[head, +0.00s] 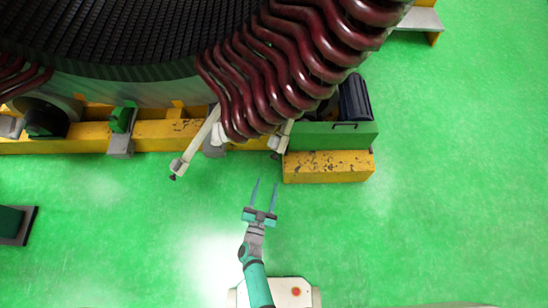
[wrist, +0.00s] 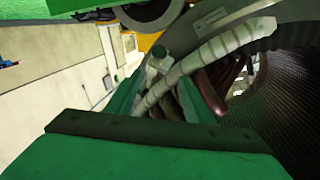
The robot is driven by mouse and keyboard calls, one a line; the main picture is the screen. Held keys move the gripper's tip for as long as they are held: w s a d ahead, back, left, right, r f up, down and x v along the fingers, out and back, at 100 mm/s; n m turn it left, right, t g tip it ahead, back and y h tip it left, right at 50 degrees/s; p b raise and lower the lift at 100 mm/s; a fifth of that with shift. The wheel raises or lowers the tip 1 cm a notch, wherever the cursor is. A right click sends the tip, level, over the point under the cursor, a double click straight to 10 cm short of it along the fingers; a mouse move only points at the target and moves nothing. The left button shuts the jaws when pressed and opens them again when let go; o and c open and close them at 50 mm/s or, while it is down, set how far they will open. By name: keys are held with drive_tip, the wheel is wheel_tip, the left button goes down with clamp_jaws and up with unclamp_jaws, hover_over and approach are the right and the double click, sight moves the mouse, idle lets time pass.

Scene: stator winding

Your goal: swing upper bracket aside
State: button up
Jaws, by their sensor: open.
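My gripper (head: 266,184) is open, its two fingers pointing up the picture toward the stator, over the green floor. No object shows between the fingers in the head view. Two pale bracket arms hang at the stator's lower edge: a longer slanted left one (head: 198,143) and a shorter right one (head: 282,136), just ahead of the gripper. I cannot tell which is the upper bracket. In the wrist view the green fingers (wrist: 155,85) reach forward, and a pale wrapped bar (wrist: 215,48) curves down toward the gap between them. I cannot tell whether they touch it.
The dark red coils (head: 275,75) overhang the bracket arms. A yellow beam (head: 165,132) runs below the stator (head: 110,72). A green and yellow block (head: 330,168) stands right of the gripper's path. The green floor (head: 450,190) is clear at right.

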sight(274, 158)
drive_tip(key=shift+m+h, duration=0.3)
drive_tip(key=shift+h, duration=0.1)
drive_tip(key=x, duration=0.4)
drive_tip(key=f+x, duration=0.1)
drive_tip(key=x, duration=0.4)
drive_tip(key=f+x, duration=0.1)
drive_tip(key=x, duration=0.4)
drive_tip(key=shift+w+a, duration=0.2)
drive_tip(key=shift+a, duration=0.1)
